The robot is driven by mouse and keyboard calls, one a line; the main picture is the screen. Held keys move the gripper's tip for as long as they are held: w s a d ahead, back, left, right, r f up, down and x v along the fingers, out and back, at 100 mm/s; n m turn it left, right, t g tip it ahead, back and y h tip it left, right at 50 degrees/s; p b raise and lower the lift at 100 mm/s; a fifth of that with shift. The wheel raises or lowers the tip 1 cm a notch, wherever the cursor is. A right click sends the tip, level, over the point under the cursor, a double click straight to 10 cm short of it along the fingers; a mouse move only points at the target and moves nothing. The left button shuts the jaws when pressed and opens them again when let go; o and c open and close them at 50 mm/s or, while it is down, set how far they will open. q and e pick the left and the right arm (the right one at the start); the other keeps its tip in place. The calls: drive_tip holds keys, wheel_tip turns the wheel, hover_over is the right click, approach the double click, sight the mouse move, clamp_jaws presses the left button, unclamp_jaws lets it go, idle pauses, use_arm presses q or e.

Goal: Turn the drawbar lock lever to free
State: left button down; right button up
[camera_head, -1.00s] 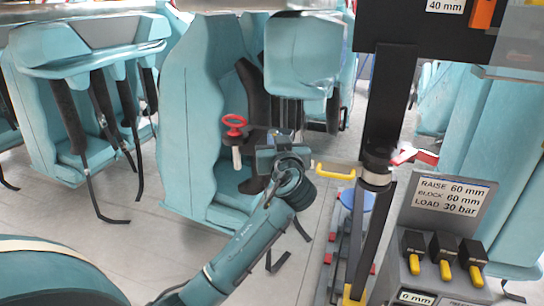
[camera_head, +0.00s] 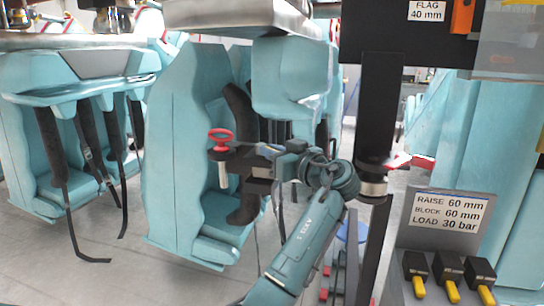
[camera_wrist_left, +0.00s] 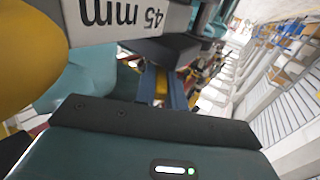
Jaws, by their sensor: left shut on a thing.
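In the head view my left gripper (camera_head: 245,163) points to the picture's left, with dark fingers at a pin with a red ring top (camera_head: 220,139) and a pale stem. It appears shut on that pin, holding it upright in front of a teal seat. I cannot make out the drawbar lock lever for certain. A red lever-like part (camera_head: 412,161) sticks out to the right of the black post, apart from my gripper. In the left wrist view, a yellow rounded part (camera_wrist_left: 25,55) and an upside-down "45 mm" label (camera_wrist_left: 125,18) are close to the camera. My right gripper is out of view.
Teal seats with dark restraints (camera_head: 80,130) fill the left and middle. A tall black post (camera_head: 377,120) stands right of my left arm. A grey console (camera_head: 450,240) with several yellow-tipped black switches stands at the front right. Bare floor shows at the lower left.

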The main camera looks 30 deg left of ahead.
use_arm(q)
drive_tip(key=shift+r, duration=0.1)
drive_tip(key=c, duration=1.5)
unclamp_jaws()
drive_tip(key=shift+o, duration=0.2)
drive_tip(key=shift+d, duration=0.1)
drive_tip(key=b+v, duration=0.1)
drive_tip(key=v, duration=1.2)
drive_tip(key=shift+s, duration=0.1)
